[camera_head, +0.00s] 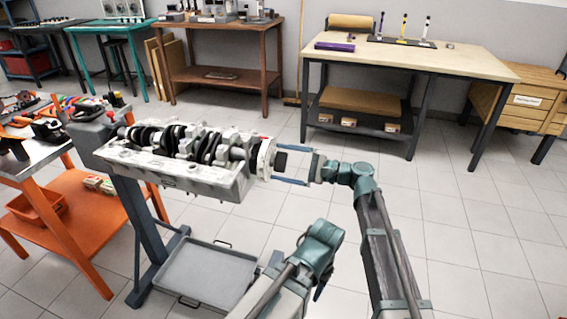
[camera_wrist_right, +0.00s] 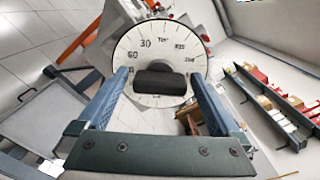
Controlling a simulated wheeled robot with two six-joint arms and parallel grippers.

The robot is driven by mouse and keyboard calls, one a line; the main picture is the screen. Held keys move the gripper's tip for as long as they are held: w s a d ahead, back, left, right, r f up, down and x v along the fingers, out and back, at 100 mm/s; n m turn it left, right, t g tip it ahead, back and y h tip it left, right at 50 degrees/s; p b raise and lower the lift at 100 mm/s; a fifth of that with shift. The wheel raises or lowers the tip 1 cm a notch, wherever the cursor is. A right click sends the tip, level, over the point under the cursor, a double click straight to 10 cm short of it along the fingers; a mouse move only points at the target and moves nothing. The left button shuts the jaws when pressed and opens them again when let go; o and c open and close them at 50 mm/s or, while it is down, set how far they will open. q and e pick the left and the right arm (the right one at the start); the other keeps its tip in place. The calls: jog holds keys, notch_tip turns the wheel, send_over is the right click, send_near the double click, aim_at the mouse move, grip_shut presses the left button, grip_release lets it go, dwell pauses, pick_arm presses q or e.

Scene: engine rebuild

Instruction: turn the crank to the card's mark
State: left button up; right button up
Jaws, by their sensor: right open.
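The engine block (camera_head: 190,177) sits on a stand with its crankshaft (camera_head: 185,140) exposed on top. A white round dial (camera_head: 265,158) with degree marks is at the block's right end; it faces the right wrist camera (camera_wrist_right: 160,40), where a "30" and a "60" can be read. A black bar-shaped grip (camera_wrist_right: 160,80) stands out from the dial's lower middle. My right gripper (camera_head: 291,165) is open, its two blue fingers on either side of the black grip with gaps visible. I cannot make out a card.
A grey drip tray (camera_head: 208,277) lies below the block. An orange tool cart (camera_head: 90,225) stands at left. A light-topped workbench (camera_head: 440,62) and a brown table (camera_head: 222,29) stand behind. The tiled floor at right is clear.

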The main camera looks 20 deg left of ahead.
jog(key=shift+c, duration=0.2)
jog(key=c, duration=1.3)
jog(key=shift+o, duration=0.2)
jog(key=shift+n, duration=0.3)
jog(key=n, duration=0.6)
jog(key=shift+f+n, duration=0.1)
jog(key=shift+n, duration=0.2)
jog(key=n, duration=0.6)
jog(key=shift+n, duration=0.4)
jog(key=shift+s, duration=0.1)
jog(key=o, duration=1.3)
